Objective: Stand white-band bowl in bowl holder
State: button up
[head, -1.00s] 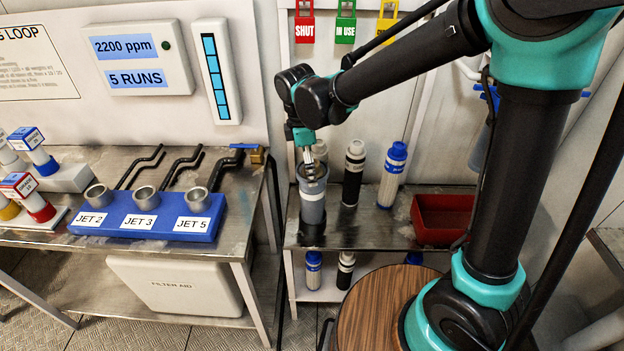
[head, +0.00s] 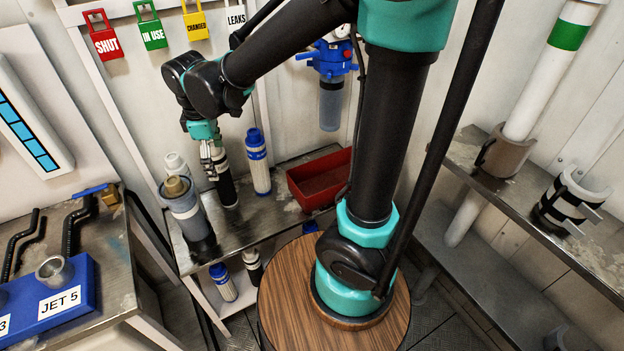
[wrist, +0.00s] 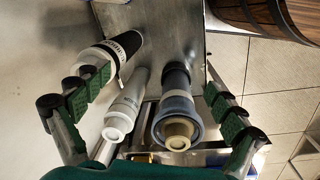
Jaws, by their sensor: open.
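A translucent grey-blue bowl (head: 184,208) stands upright on the bench, its lower end in a black holder (head: 203,247). A pale band seems to run around it. A tan-topped cartridge is inside it. In the wrist view the bowl (wrist: 178,115) is right of centre, with its dark lower part pointing away. My gripper (head: 213,165) is open and empty, pointing down just right of the bowl in the head view. In the wrist view its green-padded fingers (wrist: 157,95) are spread wide, with the bowl between them nearer the right finger; contact is not visible.
A black cartridge with a white label (head: 225,180), a white cartridge (head: 176,165) and a blue-capped one (head: 258,162) stand close by. A red bin (head: 318,178) sits to the right. A blue filter head with a clear bowl (head: 330,103) hangs on the wall.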

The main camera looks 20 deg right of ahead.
jog(key=s+d+f+m+t, duration=0.1)
jog(key=s+d+f+m, duration=0.1)
jog(key=d+m, duration=0.3)
jog(key=s+d+f+m+t, duration=0.1)
jog(key=s+d+f+m, duration=0.2)
jog(key=d, duration=0.8)
jog(key=s+d+f+m+t, duration=0.1)
jog(key=s+d+f+m, duration=0.1)
jog(key=d+m, duration=0.6)
jog(key=shift+s+d+f, duration=0.3)
jog(key=shift+d+f, duration=0.2)
jog(key=shift+d, duration=0.1)
